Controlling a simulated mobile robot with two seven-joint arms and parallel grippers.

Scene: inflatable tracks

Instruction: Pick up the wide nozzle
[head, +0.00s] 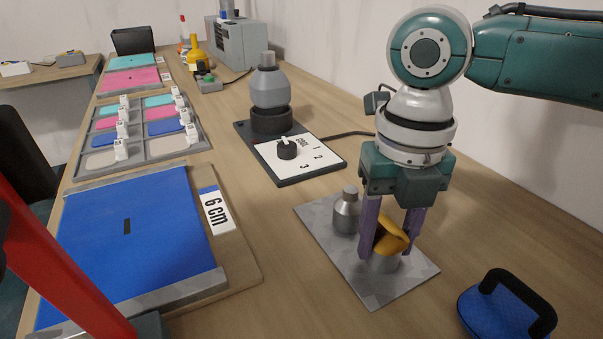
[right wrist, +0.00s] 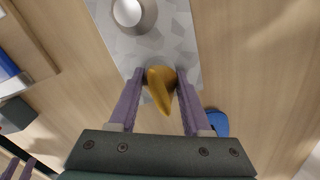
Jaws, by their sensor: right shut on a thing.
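The wide nozzle (head: 391,236) is a yellow-orange piece with a flattened, tapering end. It sits at a grey round base on the grey metal plate (head: 330,232). My right gripper (head: 392,246) points down, its purple fingers shut on the nozzle from both sides. The right wrist view shows the nozzle (right wrist: 160,88) between the fingertips. I cannot tell whether it is clear of its base. Purple finger-like tips (right wrist: 18,169) at the lower left of the right wrist view look like my left gripper; their opening is unclear.
A grey metal nozzle (head: 347,211) stands close by on the same plate. A blue pad with a black handle (head: 507,305) lies at the lower right. A dial panel (head: 298,158) and a grey heat-tool-like device (head: 270,90) stand behind. A blue sheet (head: 130,235) lies left.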

